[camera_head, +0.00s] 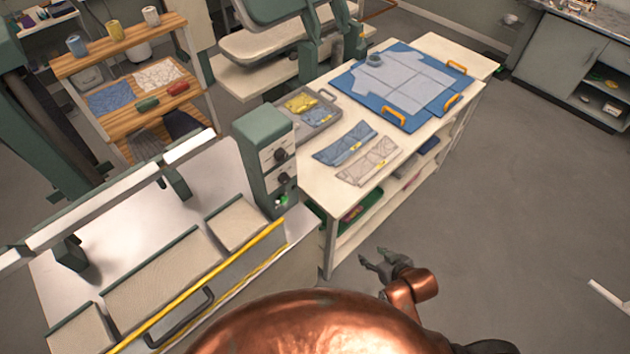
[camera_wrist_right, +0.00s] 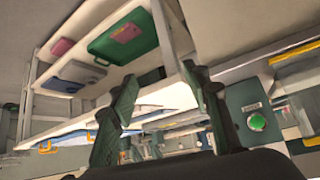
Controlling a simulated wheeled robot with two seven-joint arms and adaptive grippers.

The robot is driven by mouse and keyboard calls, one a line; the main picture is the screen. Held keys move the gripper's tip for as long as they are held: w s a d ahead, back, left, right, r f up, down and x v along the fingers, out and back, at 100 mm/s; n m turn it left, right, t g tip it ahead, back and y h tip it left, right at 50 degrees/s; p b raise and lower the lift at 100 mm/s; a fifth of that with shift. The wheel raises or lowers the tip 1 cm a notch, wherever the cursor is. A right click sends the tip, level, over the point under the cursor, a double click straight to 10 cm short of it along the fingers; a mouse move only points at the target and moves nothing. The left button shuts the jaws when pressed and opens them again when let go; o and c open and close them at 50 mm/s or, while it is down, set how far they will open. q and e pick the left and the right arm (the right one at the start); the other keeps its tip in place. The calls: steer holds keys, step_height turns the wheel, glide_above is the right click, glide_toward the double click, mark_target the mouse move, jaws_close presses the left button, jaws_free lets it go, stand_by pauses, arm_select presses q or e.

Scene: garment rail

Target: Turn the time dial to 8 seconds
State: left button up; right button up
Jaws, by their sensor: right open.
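A green and white control box (camera_head: 264,160) stands at the right end of the press. Its front carries two black dials, an upper dial (camera_head: 280,154) and a lower dial (camera_head: 283,178). I cannot read their labels or settings, or tell which one is the time dial. A green button (camera_head: 282,200) sits below them and also shows in the right wrist view (camera_wrist_right: 258,122). My right gripper (camera_head: 372,260) is open and empty, to the right of the box and apart from it. Its two fingers stand apart in the wrist view (camera_wrist_right: 160,88). My left gripper is out of view.
The press bed (camera_head: 165,270) with a yellow bar (camera_head: 200,288) and a dark handle (camera_head: 185,318) lies at front left. A white worktable (camera_head: 318,192) with folded cloths, a grey tray (camera_head: 322,118) and a blue board (camera_head: 350,88) stands behind.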

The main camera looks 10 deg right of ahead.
steer(key=w+a+r+n+t+y, duration=0.2)
steer(key=w+a+r+t+y, duration=0.2)
steer(key=w+a+r, duration=0.45)
steer(key=n+t+y, duration=0.2)
steer(key=t+y, duration=0.1)
steer(key=y, duration=0.1)
glide_toward(287, 182)
steer(key=w, duration=0.1)
steer(key=p+x, duration=0.1)
steer(key=x, duration=0.6)
steer(key=shift+s+a+r, duration=0.1)
steer(key=shift+a+r, duration=0.05)
steer(key=shift+r, duration=0.05)
steer(key=shift+w+a, duration=0.25)
steer(key=shift+w, duration=0.05)
steer(key=shift+c, duration=0.2)
steer(key=shift+p, duration=0.3)
steer(key=c, duration=1.1)
